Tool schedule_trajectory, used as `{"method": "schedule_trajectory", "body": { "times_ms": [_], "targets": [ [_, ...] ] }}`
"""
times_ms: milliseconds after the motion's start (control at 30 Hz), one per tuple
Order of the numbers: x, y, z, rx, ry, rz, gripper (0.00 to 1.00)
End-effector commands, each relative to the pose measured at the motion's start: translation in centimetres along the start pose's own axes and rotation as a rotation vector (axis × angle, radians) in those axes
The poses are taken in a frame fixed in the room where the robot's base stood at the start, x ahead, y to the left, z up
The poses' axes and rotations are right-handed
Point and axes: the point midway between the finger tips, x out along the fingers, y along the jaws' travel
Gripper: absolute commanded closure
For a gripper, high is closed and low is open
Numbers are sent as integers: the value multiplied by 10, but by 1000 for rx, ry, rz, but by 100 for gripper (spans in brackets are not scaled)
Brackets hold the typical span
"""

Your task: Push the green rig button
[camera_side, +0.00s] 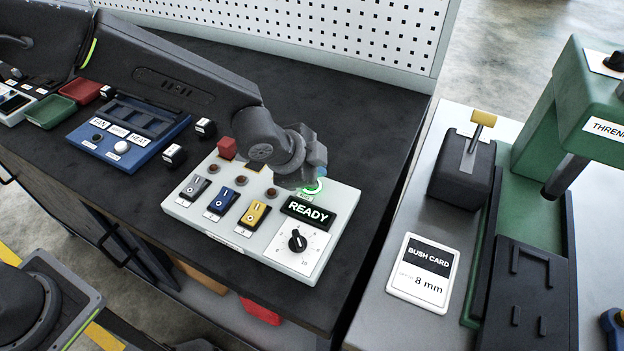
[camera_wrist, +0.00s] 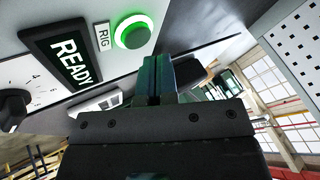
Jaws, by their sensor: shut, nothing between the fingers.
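My gripper (camera_wrist: 155,62) is shut and empty. In the wrist view its fingertips are just beside the button's rim; I cannot tell whether they touch. In the side view my gripper (camera_side: 318,172) is over the back right corner of the box and hides part of the button.
The box also bears a READY display (camera_side: 308,211), a black dial (camera_side: 297,241), rocker switches (camera_side: 255,213) and a red block-shaped control (camera_side: 227,148). A blue panel (camera_side: 85,148) lies left. A perforated board (camera_side: 300,30) stands behind. A green press (camera_side: 580,120) stands right, across a gap.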

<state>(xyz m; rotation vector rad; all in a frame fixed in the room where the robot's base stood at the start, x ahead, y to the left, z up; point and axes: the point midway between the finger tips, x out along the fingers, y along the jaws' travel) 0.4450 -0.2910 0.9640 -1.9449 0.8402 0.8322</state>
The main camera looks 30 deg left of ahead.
Motion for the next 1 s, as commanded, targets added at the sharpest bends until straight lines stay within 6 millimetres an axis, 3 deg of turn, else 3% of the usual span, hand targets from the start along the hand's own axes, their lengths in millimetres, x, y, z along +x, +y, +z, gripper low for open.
{"method": "schedule_trajectory", "body": {
  "times_ms": [1000],
  "targets": [
    [7,4,4,0,0,0,100]
  ]
}}
